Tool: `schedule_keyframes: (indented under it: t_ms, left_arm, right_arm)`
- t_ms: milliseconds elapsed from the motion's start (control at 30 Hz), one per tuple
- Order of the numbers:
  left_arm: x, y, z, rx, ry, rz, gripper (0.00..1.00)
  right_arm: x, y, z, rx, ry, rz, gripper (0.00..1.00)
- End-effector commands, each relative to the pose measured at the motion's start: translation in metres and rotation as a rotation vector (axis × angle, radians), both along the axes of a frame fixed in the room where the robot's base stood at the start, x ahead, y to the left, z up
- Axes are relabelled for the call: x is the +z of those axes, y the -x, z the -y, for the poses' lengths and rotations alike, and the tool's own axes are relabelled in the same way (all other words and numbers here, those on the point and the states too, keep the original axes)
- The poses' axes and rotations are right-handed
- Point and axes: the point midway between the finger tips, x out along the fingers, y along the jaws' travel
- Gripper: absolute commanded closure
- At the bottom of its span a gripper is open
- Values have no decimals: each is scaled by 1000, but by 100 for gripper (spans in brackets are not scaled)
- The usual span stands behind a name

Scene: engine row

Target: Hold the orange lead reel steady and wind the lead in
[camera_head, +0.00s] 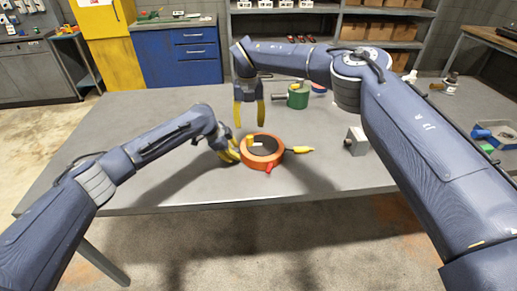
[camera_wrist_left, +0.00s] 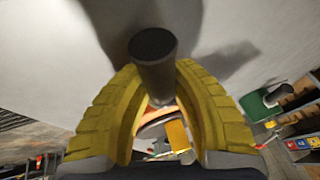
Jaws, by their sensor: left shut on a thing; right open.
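The orange lead reel (camera_head: 264,160) lies on the grey table with a dark middle and a small yellow part on top. A yellow plug-like end (camera_head: 299,150) sticks out at its right, and a red part (camera_head: 268,169) shows at its front. My left gripper (camera_head: 232,154) is at the reel's left side. In the left wrist view its yellow fingers are closed around a dark round post (camera_wrist_left: 153,48), seemingly the reel's grip, with the orange rim partly hidden behind. My right gripper (camera_head: 249,112) is open and empty, pointing down above the table behind the reel.
A blue bin (camera_head: 494,134) and small bottles are at the far right. The table's left part is clear.

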Motion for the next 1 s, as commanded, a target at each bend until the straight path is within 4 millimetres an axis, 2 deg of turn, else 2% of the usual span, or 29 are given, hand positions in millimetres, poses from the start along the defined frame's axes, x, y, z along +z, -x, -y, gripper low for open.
schedule_keyframes:
  t_ms: [400,433,600,633,1000]
  left_arm:
    - [-1,1,0,0,-2,-1,100]
    - [-1,1,0,0,-2,-1,70]
    - [-1,0,0,0,-1,-1,50]
    - [-1,0,0,0,-1,-1,48]
    - [7,1,-3,0,-1,1,48]
  right_arm:
    - [1,0,0,0,0,0,53]
    - [1,0,0,0,0,0,53]
    - [1,0,0,0,0,0,53]
    - [1,0,0,0,0,0,53]
    - [1,0,0,1,0,0,53]
